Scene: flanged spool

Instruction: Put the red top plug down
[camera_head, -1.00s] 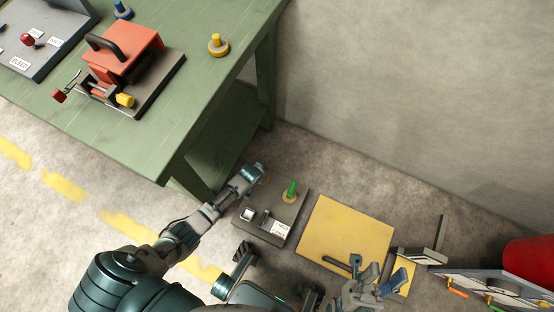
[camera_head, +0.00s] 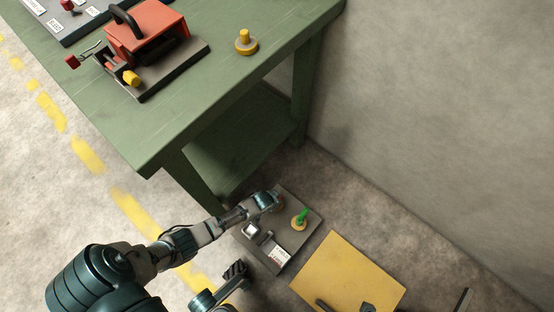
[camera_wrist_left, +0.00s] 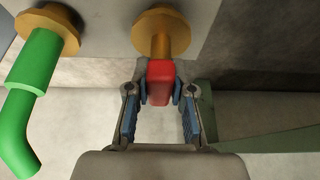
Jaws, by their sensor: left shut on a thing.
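The red plug (camera_wrist_left: 160,80) is a red block between the fingers of my left gripper (camera_wrist_left: 160,92) in the left wrist view. The gripper is shut on it. A brass stem on a round brass flange (camera_wrist_left: 160,28) meets the red block; I cannot tell whether the plug is seated there. In the head view my left gripper (camera_head: 276,199) is at the far left corner of a grey plate (camera_head: 284,252) low beside the bench, and hides the red plug. A grey tip at the bottom edge may be my right gripper; its jaws are not shown.
A green bent piece stands on a brass flange (camera_head: 300,220) beside my left gripper; its green hook (camera_wrist_left: 30,90) fills the wrist view's left side. A yellow panel (camera_head: 350,272) lies right of the plate. A green bench (camera_head: 190,110) with a red-bodied fixture (camera_head: 145,30) stands behind.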

